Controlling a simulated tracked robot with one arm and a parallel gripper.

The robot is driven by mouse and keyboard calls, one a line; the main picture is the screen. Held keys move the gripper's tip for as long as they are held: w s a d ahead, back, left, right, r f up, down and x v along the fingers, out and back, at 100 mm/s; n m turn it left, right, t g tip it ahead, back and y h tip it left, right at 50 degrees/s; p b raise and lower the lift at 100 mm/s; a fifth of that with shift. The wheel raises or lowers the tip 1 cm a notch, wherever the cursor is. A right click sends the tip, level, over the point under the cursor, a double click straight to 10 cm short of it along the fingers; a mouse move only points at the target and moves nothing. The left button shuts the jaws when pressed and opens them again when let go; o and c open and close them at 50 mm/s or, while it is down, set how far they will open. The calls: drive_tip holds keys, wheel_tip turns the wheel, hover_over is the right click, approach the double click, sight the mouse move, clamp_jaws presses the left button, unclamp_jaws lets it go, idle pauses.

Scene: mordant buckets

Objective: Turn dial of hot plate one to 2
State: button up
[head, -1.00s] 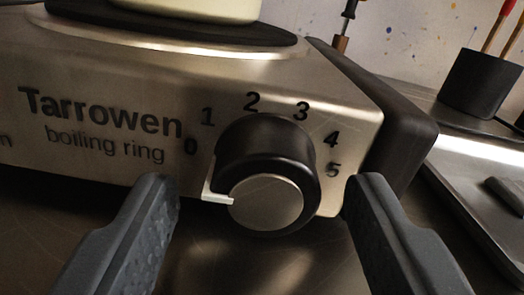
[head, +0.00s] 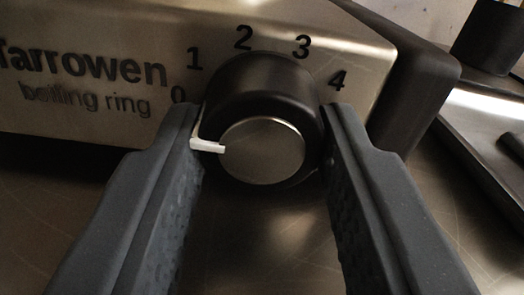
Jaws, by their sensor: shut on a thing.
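The hot plate (head: 110,35) is a metal box marked "Tarrowen boiling ring", with a dark side at its right end. Its dial (head: 262,150) is a black round knob with a silver face. Numbers 0 to 4 show around the dial's upper side; the 5 is hidden behind my right finger. The white pointer (head: 208,146) points left, near the 0 and well short of the 2. My gripper (head: 264,125) is shut on the dial, with one dark finger at each side of it.
A dark metal worktop (head: 265,260) lies below and in front of the hot plate. At the right are a black cup (head: 490,38) and a shiny metal tray (head: 475,125) with a dark object on it.

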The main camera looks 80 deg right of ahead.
drive_tip(key=m, duration=0.3)
drive_tip(key=shift+w+a, duration=0.1)
drive_tip(key=m+b, duration=0.1)
drive_tip(key=m, duration=0.3)
drive_tip(key=m+b, duration=0.3)
drive_tip(key=m, duration=0.3)
drive_tip(key=shift+m, duration=0.3)
idle(0.5)
drive_tip(key=o, duration=1)
drive_tip(key=p+v, duration=0.3)
drive_tip(key=v, duration=1)
drive_tip(key=shift+a, duration=0.25)
